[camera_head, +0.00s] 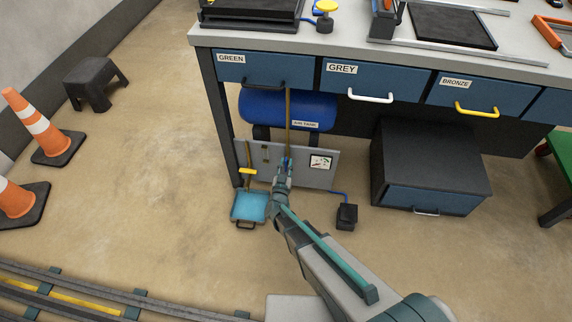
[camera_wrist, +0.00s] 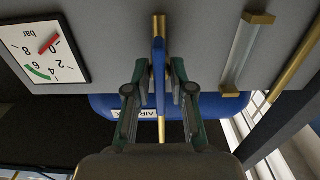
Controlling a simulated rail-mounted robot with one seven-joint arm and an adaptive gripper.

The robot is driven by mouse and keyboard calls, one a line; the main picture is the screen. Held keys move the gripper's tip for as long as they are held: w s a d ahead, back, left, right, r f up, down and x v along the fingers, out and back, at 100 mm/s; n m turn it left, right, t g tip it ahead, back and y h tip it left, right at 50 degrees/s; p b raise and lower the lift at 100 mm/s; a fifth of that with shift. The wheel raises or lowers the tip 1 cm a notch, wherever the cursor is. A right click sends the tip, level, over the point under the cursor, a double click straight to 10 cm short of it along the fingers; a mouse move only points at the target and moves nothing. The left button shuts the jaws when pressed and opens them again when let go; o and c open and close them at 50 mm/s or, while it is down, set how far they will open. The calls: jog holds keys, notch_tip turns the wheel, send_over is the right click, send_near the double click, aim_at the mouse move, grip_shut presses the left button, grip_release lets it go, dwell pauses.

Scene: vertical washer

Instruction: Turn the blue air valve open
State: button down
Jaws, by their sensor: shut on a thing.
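The blue air valve (camera_wrist: 159,68) is a thin blue handle on a brass pipe (camera_wrist: 161,130). In the wrist view it runs roughly along the pipe's line. My gripper (camera_wrist: 161,84) is shut on the handle, with one finger on each side. In the head view my gripper (camera_head: 285,168) is at the grey panel (camera_head: 315,172) below the blue air tank (camera_head: 270,105), and it hides most of the valve. The brass pipe (camera_head: 289,110) runs down from the tank area to the valve.
A pressure gauge (camera_wrist: 45,52) is on the panel beside the valve; its red needle points near 0. A sight tube (camera_wrist: 246,52) is on the other side. A blue dustpan (camera_head: 250,206), a black pedal (camera_head: 347,216) and a dark cabinet (camera_head: 432,160) stand near. Drawers (camera_head: 262,70) overhang above.

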jog(key=c, duration=1.2)
grip_release()
jog(key=shift+c, duration=0.2)
jog(key=s+a, duration=0.1)
jog(key=s, duration=1.1)
jog(key=shift+a, duration=0.2)
